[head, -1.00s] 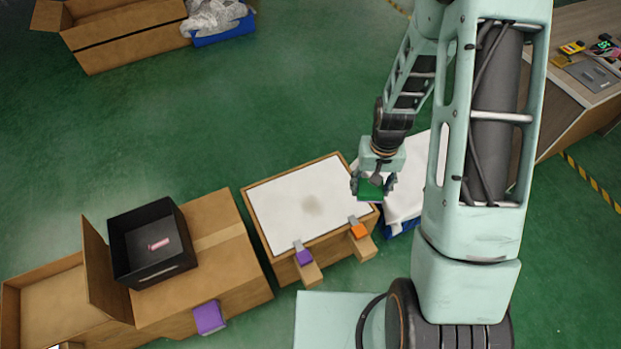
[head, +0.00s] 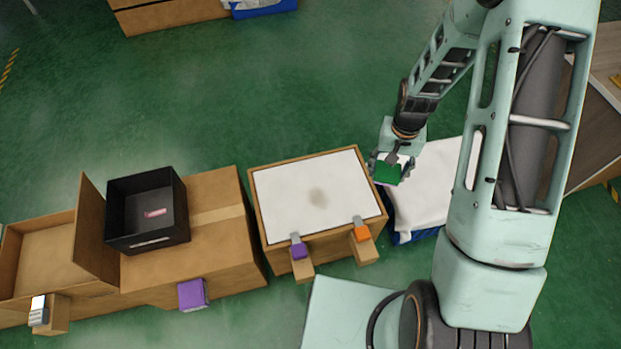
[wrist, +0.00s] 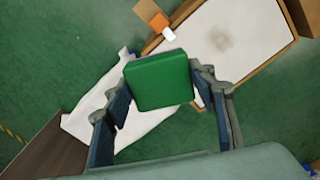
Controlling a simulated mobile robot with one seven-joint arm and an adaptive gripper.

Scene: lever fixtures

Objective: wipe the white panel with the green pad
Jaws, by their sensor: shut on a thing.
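The white panel (head: 290,190) is set in a wooden-framed box and has a grey-brown smudge (head: 317,197) near its middle. It also shows in the wrist view (wrist: 250,35), with the smudge in it. My gripper (head: 390,168) is shut on the green pad (head: 388,174), just right of the panel's right edge in the head view. In the wrist view the pad (wrist: 159,80) sits between the two fingers, its broad face toward the camera. The pad looks raised above the box; its exact height I cannot tell.
An orange lever (head: 362,233) and a purple lever (head: 299,249) stick out at the box's front edge. A white cloth over a blue bin (head: 430,185) lies right of the box. A cardboard box with a black bin (head: 150,240) stands to the left.

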